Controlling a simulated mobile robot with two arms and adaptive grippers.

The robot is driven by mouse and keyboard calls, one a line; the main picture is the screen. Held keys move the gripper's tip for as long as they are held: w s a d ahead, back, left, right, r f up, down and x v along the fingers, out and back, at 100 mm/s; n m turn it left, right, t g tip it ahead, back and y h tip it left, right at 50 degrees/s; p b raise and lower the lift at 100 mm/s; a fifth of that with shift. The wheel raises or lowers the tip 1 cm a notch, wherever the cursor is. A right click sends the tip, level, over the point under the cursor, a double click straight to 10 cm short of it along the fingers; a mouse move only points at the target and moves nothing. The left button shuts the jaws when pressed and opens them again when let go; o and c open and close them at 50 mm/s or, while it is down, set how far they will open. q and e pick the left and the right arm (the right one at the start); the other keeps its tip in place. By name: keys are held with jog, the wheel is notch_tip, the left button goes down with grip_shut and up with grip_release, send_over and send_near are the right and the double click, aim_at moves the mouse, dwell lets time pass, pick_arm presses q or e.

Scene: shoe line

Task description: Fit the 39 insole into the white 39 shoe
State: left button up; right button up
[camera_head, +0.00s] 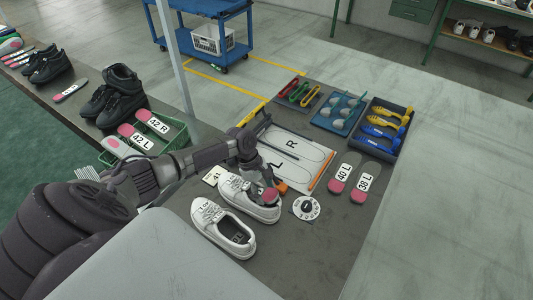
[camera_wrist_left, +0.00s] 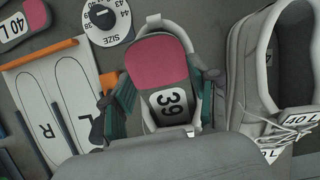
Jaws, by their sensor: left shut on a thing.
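My left gripper (camera_head: 263,188) is shut on the 39 insole, whose pink heel pad (camera_head: 270,195) shows at the fingers. In the left wrist view the insole (camera_wrist_left: 161,62), with its black "39" on a white label, lies between the green-padded fingers (camera_wrist_left: 160,105). A white shoe (camera_head: 235,186) is directly beneath it; its pale rim (camera_wrist_left: 153,22) shows around the insole. The insole lies over or in the shoe's opening; its depth is unclear. That shoe's size tag is not readable. A second white shoe (camera_head: 220,228), tagged 40 L (camera_wrist_left: 291,140), stands beside it. My right gripper is not in view.
A size dial (camera_head: 306,208) sits close to the shoes. Insoles 40 L (camera_head: 343,180) and 38 L (camera_head: 367,182) lie right of the L/R outline board (camera_head: 300,150). Trays of coloured tools (camera_head: 385,127) stand behind. A green crate (camera_head: 172,138) is at left.

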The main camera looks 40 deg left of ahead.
pick_arm(q)
jog(key=shift+f, duration=0.25)
jog(key=o, duration=1.1)
jog(key=shift+r+p, duration=1.5)
jog(key=shift+p, duration=0.65)
